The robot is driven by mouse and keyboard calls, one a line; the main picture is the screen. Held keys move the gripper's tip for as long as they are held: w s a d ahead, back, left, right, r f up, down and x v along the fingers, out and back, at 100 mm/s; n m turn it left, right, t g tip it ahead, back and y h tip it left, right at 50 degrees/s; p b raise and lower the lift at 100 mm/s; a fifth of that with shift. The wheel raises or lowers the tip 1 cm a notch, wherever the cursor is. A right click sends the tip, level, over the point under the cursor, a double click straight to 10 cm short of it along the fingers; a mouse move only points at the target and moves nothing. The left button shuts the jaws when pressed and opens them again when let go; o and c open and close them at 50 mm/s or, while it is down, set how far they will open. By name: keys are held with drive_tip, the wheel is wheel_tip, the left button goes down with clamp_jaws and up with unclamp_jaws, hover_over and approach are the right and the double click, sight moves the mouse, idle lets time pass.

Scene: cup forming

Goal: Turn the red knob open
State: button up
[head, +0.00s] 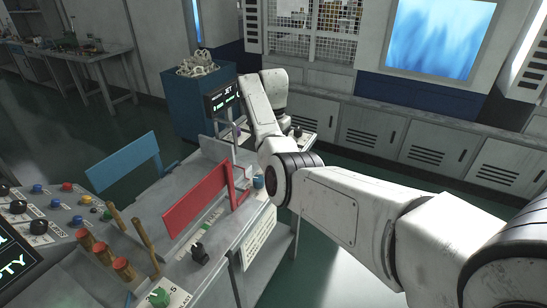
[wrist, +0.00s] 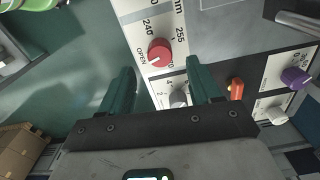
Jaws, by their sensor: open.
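The red knob (wrist: 159,52) is round, with a white mark on its face, on a white dial plate (wrist: 145,15) with printed numbers and the word OPEN at its lower left. My gripper (wrist: 163,76) is open in the wrist view, with one dark green finger on each side and nothing between them. In that view the knob lies just beyond the fingertips, between their lines and apart from both. I cannot make out the red knob or the fingers in the head view, where my arm reaches to the far end of the bench.
In the wrist view, a grey knob (wrist: 179,97) sits between the fingers' lines, and an orange-red lever (wrist: 236,88) and a purple knob (wrist: 296,77) lie to the right. In the head view, a red panel (head: 196,199) and a blue panel (head: 123,161) stand along the bench.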

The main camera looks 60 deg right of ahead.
drive_tip(key=shift+r+b, duration=0.4)
drive_tip(key=shift+r, duration=2.15)
